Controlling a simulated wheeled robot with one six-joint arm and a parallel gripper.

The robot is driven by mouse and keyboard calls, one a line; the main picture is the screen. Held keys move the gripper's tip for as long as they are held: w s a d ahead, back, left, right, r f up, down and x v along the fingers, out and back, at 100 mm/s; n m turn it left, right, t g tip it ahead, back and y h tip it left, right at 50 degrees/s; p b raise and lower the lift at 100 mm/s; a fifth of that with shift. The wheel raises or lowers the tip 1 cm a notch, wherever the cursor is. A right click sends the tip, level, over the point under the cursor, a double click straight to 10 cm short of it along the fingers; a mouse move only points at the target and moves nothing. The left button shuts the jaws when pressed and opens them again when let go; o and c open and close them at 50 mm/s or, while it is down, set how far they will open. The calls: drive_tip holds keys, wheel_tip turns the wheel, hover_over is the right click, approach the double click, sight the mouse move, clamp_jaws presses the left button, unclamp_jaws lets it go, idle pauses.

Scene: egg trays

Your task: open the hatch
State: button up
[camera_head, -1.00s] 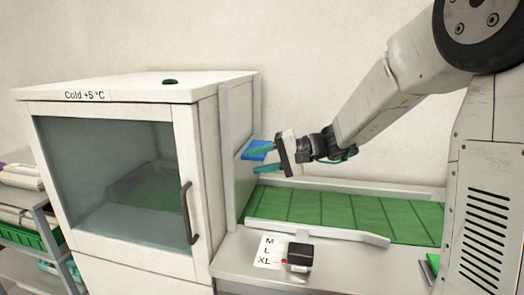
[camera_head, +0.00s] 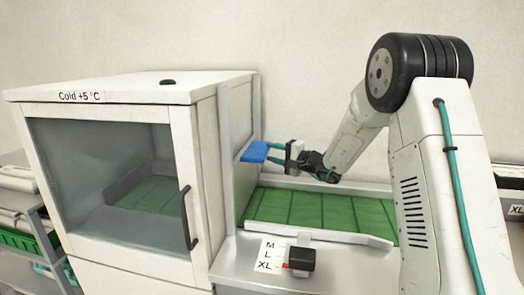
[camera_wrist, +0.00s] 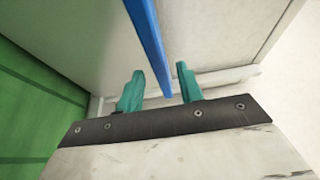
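The hatch (camera_head: 243,184) appears to be the upright grey panel on the right side of the white cold cabinet, above the green belt. It stands shut in its frame. A flat blue handle (camera_head: 253,153) sticks out from it. My gripper (camera_head: 272,153) is at the right end of this handle, its teal fingers pointing left at it. In the wrist view the fingers of my gripper (camera_wrist: 160,70) are apart. The blue handle (camera_wrist: 150,40) shows edge-on as a strip between them, with a gap to each finger. No grip on it shows.
A green belt (camera_head: 318,209) between pale rails runs right from the hatch. The cabinet (camera_head: 190,150) has a glass door with a dark handle. A size card (camera_head: 268,252) and a small black box (camera_head: 301,259) lie on the front counter. A white wall stands behind.

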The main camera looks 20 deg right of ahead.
sight(261, 148)
drive_tip(key=x, duration=0.5)
drive_tip(key=shift+a, duration=0.3)
drive_tip(key=shift+d, duration=0.1)
clamp_jaws()
wheel_tip(261, 148, up, 20)
drive_tip(key=shift+r, duration=0.25)
unclamp_jaws()
